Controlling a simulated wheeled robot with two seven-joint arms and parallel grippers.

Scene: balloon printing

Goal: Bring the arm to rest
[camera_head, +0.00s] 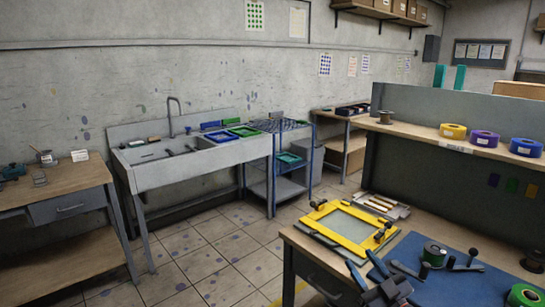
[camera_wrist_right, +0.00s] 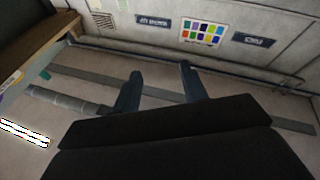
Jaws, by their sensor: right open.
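My right gripper (camera_head: 359,258) shows at the bottom of the head view, with its two dark blue fingers spread apart. It appears in front of the near side of the workbench (camera_head: 300,240); its height relative to the top is hard to tell. In the right wrist view the gripper (camera_wrist_right: 160,68) is open, with nothing between the fingers. Beyond them are a pale floor and a wall. My left gripper is in neither view.
A yellow printing frame (camera_head: 322,210) lies on the workbench just beyond the gripper. A blue mat (camera_head: 455,285) bears a dark green-cored roll (camera_head: 434,254) and dark tools. A grey divider (camera_head: 450,110) rises behind. The tiled floor (camera_head: 205,260) to the left is clear.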

